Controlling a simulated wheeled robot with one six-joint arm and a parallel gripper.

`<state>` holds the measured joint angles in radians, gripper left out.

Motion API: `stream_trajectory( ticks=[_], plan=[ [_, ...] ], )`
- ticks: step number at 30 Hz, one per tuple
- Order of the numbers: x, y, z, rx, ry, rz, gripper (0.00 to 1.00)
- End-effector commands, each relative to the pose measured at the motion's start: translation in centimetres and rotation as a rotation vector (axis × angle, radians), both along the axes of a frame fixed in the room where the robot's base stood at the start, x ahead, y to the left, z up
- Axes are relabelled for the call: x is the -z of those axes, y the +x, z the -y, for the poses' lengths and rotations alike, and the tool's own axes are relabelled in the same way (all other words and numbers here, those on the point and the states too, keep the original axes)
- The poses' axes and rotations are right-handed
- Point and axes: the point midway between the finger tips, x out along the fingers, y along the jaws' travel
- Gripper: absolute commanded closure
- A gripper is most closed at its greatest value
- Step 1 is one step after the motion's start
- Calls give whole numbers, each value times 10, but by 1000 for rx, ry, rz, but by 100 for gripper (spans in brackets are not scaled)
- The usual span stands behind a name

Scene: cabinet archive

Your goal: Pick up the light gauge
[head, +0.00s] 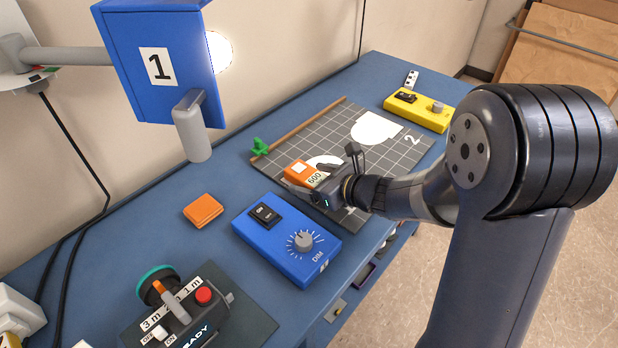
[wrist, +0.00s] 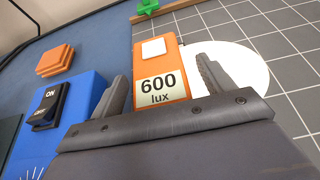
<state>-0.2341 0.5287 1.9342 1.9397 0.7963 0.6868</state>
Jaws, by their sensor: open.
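The light gauge (head: 299,172) is an orange block with a white square on top and a label reading 600 lux. It lies on the dark gridded mat (head: 396,154), at the edge of a white disc. In the wrist view the gauge (wrist: 158,62) stands between the two fingers of my gripper (wrist: 162,88). The fingers are spread, with visible gaps on both sides of the gauge. In the head view my gripper (head: 312,193) is low over the mat at the gauge's near side and hides part of it.
A blue dimmer box (head: 283,228) stands just left of my gripper. An orange pad (head: 203,210) and a green piece (head: 260,148) lie nearby. A blue lamp (head: 165,62) marked 1 overhangs the back left. A yellow box (head: 425,109) stands at the far right.

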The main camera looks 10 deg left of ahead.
Motion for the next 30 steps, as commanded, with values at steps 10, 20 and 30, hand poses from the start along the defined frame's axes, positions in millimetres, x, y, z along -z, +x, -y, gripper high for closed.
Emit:
stream_trajectory(
  ticks=[10,20,30],
  plan=[
    [2,2,-3,1,0,0,29],
    [2,2,-3,1,0,0,56],
    [1,2,-3,1,1,1,80]
  ],
)
